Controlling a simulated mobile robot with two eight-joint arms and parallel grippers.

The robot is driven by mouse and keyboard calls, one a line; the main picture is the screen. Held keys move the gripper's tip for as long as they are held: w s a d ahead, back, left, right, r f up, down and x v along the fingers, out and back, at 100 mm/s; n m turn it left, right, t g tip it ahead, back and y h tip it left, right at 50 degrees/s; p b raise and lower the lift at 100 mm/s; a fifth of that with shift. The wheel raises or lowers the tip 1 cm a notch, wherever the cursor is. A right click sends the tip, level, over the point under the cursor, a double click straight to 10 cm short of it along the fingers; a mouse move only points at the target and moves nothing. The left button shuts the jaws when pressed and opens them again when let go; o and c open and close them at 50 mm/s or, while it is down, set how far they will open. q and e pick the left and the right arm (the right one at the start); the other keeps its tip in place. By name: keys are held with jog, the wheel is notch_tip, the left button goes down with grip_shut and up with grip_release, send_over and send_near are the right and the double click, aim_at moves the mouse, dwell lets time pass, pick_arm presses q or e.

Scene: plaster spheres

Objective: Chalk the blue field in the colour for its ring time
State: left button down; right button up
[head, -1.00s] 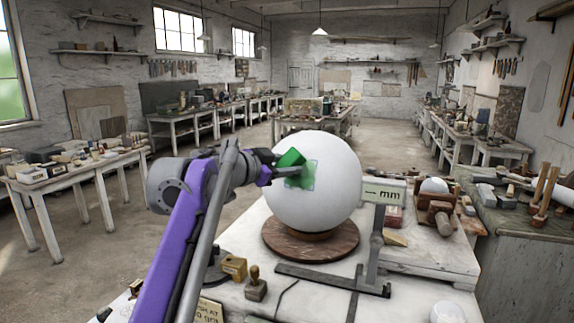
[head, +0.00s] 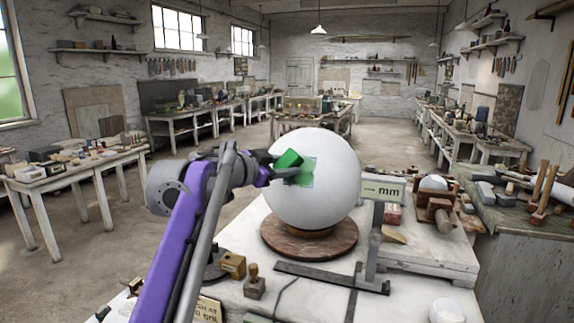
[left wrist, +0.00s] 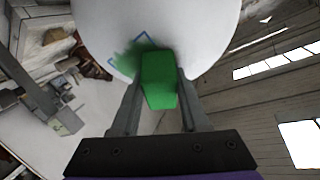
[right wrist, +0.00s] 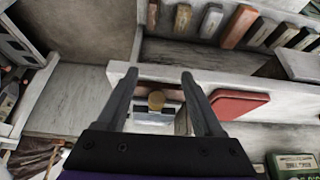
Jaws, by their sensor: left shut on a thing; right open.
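The large white plaster sphere (head: 335,180) rests on a round wooden base (head: 310,238). The blue field (head: 309,168) is a small outlined patch on its side facing my left arm. In the left wrist view, a corner of its blue outline (left wrist: 143,38) and a green chalk smear (left wrist: 128,58) show; the rest is hidden. My left gripper (head: 281,167) is shut on a green chalk block (head: 289,158), held at the field; contact is hard to tell. The block also fills the jaws in the left wrist view (left wrist: 158,82). My right gripper (right wrist: 160,80) is open and empty.
A gauge with an "mm" display (head: 383,191) stands just right of the sphere. A wooden-handled stamp (head: 254,282) and a brass-coloured block (head: 233,265) lie at the front. In the right wrist view, a red case (right wrist: 238,103) and several blocks lie on shelves.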

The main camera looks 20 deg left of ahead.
pick_arm(q)
jog(key=shift+s+a+f, duration=0.25)
jog(key=shift+a+f, duration=0.05)
jog(key=shift+f, duration=0.1)
jog(key=shift+w+d+r, duration=0.2)
jog(key=shift+d+r, duration=0.15)
jog(key=shift+r, duration=0.2)
jog(key=shift+w+d+r+p, duration=0.25)
jog(key=shift+d+r+p, duration=0.05)
jog(key=shift+p, duration=0.05)
jog(key=shift+w+d+r+p, duration=0.2)
jog(key=shift+d+r+p, duration=0.2)
jog(key=shift+r, duration=0.2)
jog(key=shift+w+d, duration=0.15)
jog(key=shift+w, duration=0.05)
jog(key=shift+s+a+f+b, duration=0.45)
jog(key=shift+a+f, duration=0.1)
jog(key=shift+f, duration=0.15)
jog(key=shift+s+a+f, duration=0.1)
jog(key=shift+s+a, duration=0.05)
jog(key=shift+a+f, duration=0.25)
jog(key=shift+f, duration=0.15)
jog(key=shift+s+a+f+b, duration=0.25)
jog(key=shift+f+b, duration=0.05)
jog(key=shift+b, duration=0.15)
jog(key=shift+r, duration=0.15)
